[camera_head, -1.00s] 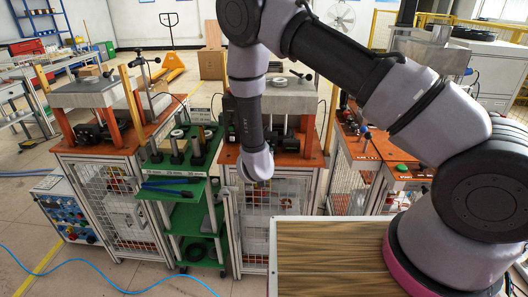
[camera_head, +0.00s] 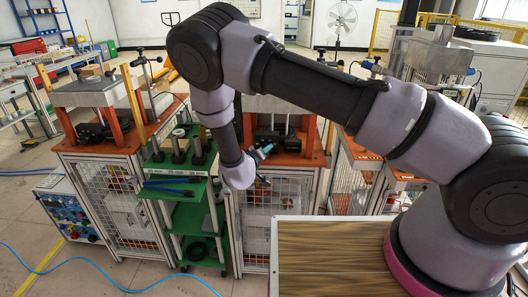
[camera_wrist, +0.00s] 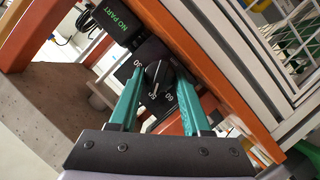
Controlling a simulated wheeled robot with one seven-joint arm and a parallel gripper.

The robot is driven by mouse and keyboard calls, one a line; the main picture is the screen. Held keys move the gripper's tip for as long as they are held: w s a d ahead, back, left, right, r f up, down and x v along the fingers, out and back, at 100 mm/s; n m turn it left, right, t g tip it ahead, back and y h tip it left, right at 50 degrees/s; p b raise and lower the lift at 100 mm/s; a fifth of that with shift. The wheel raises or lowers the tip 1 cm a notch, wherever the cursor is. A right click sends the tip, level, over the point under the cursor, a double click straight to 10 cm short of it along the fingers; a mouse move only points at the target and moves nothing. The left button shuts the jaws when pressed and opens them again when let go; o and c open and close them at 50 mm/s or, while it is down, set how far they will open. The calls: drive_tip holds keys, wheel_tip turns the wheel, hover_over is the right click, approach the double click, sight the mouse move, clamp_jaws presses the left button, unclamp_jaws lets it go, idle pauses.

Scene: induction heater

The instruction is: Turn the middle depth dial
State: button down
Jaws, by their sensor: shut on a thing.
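The depth dial is a black knob (camera_wrist: 156,75) on a dark panel with white numbers, 50 and 60 among them, in the wrist view. Its pointer end is toward the 50. My gripper (camera_wrist: 161,76) has teal fingers, one on each side of the knob, and is shut on it. In the head view my gripper (camera_head: 264,151) is in front of the middle machine (camera_head: 286,147), near its orange top. The knob cannot be made out there.
In the head view, a green shelf with black cylinders (camera_head: 160,160) stands left of the middle machine.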

idle(0.3)
drive_tip(key=shift+c, duration=1.8)
unclamp_jaws()
